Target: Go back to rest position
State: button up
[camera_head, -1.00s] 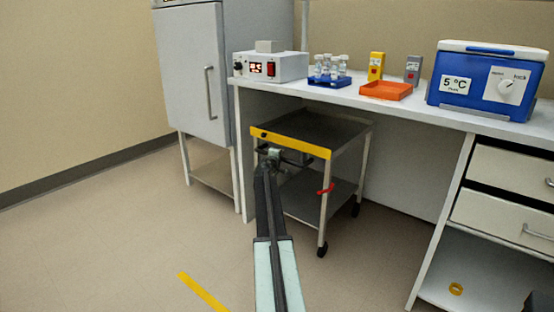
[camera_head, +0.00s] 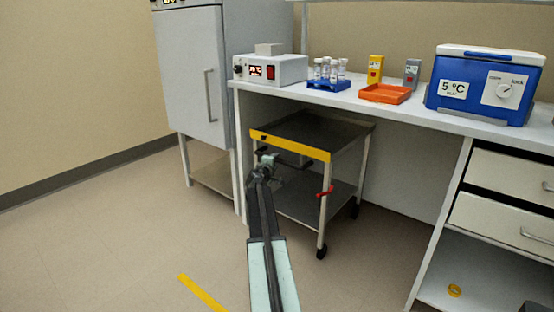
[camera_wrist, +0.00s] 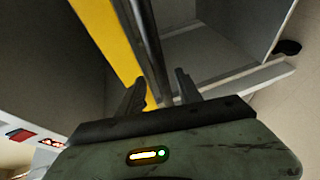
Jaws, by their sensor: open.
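My gripper (camera_head: 268,162) is in front of the near left part of the cart, just below its yellow front edge, at the end of my extended arm. In the wrist view its two fingers (camera_wrist: 165,92) stand apart with nothing held between them. The cart (camera_head: 318,125) has a dark top, a yellow front strip and a lower shelf, and stands partly under the bench. The yellow strip (camera_wrist: 110,38) and a dark bar show close beyond the fingers in the wrist view. I cannot tell whether the gripper touches the cart.
A grey cabinet (camera_head: 192,80) stands left of the cart. The white bench (camera_head: 330,96) holds a white device (camera_head: 270,69), a blue vial rack (camera_head: 328,85), an orange tray (camera_head: 385,93) and a blue cooler (camera_head: 485,85). Drawers (camera_head: 505,172) are at right. The floor at left is open.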

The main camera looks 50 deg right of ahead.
jog(key=shift+a, duration=0.25)
jog(key=w+a+r+n+t+y+p, duration=0.1)
jog(key=w+a+p, duration=0.1)
jog(key=w+a, duration=0.6)
jog(key=w+a+r+n+t+y+p, duration=0.15)
jog(key=w+a, duration=0.25)
jog(key=a, duration=0.8)
jog(key=w+a+r+t+y+p, duration=0.15)
jog(key=w+a, duration=0.35)
jog(key=a, duration=0.5)
jog(key=s+a+f+m+g+y+p, duration=0.1)
jog(key=a+f+y+p, duration=0.1)
jog(key=a, duration=0.8)
jog(key=s+a+f+m+g+y+p, duration=0.1)
jog(key=s+a+f+p, duration=0.15)
jog(key=a, duration=0.85)
jog(key=s+a+f+m+g+y, duration=0.2)
jog(key=s+a+f+g+y, duration=0.25)
jog(key=s+a, duration=0.65)
jog(key=s+a+f+m+g+y, duration=0.2)
jog(key=s+a+f+g+y, duration=0.25)
jog(key=s+a, duration=0.7)
notch_tip(320, 180, up, 38)
jog(key=t+h+p, duration=0.1)
jog(key=p, duration=3.7)
jog(key=shift+d, duration=0.15)
